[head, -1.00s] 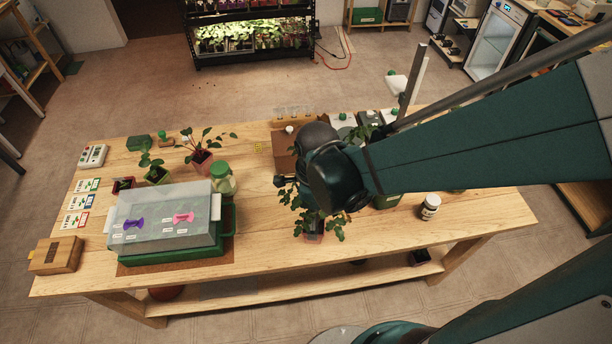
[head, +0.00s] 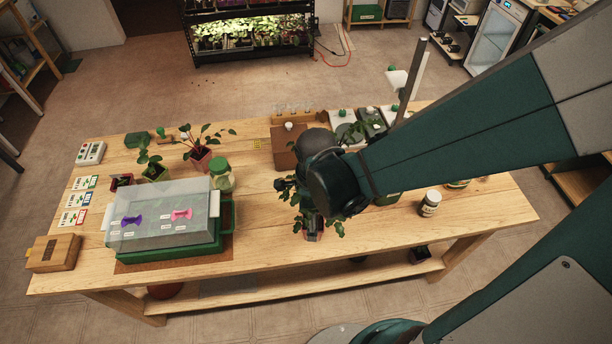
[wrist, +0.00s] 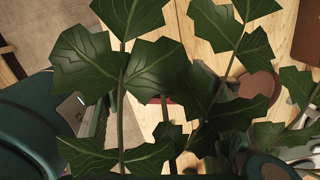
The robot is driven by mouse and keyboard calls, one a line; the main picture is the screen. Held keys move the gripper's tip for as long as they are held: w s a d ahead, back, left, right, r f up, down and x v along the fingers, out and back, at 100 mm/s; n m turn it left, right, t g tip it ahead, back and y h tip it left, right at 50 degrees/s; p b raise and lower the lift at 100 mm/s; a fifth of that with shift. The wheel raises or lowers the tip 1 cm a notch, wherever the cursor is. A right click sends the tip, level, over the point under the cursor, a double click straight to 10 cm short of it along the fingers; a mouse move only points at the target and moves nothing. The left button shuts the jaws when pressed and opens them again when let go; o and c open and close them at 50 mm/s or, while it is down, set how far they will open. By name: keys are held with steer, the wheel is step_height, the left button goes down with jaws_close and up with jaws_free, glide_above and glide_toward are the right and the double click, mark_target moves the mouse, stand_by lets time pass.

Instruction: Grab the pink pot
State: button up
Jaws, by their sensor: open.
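A pink pot (head: 313,236) with a leafy plant stands near the table's front edge in the head view, partly hidden by leaves and my gripper. My gripper (head: 308,207) is open, low over this plant, among its leaves. Whether the fingers touch the pot cannot be told. Large green leaves (wrist: 122,72) fill the wrist view and cover most of the pot; a narrow reddish strip shows between them. Another pinkish pot (head: 201,160) with a plant stands at the back left, away from my gripper.
The front right tabletop is mostly clear.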

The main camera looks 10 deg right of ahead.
steer(key=shift+f+b, duration=0.45)
steer(key=shift+f, duration=1.4)
steer(key=c, duration=1.1)
